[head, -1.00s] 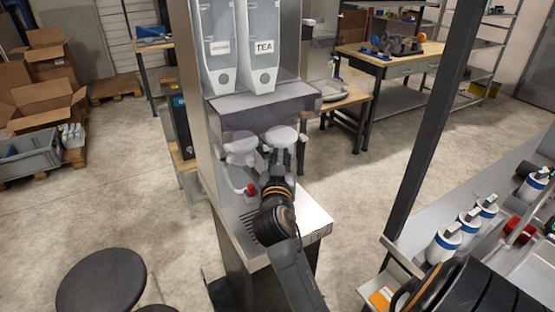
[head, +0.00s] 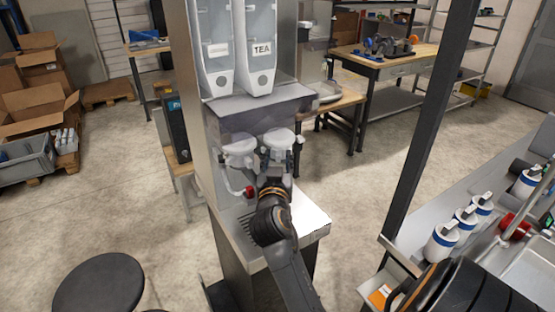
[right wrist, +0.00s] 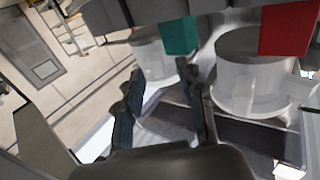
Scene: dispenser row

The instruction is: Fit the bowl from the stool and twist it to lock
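Two whitish, partly see-through bowls sit side by side under the dispenser (head: 258,104): a left bowl (head: 238,150) and a right bowl (head: 278,140) below the hopper marked TEA. My right gripper (head: 274,168) is just in front of and below the right bowl. In the right wrist view, my right gripper (right wrist: 160,72) has its two fingers apart. One bowl (right wrist: 158,50) shows beyond and between the fingertips; contact cannot be told. The other bowl (right wrist: 250,85) stands to the right. The stool (head: 98,284) at lower left has a bare dark seat. My left gripper is not in view.
A red knob (head: 249,192) is on the dispenser, left of my right gripper. A drip grille and counter lie below the bowls.

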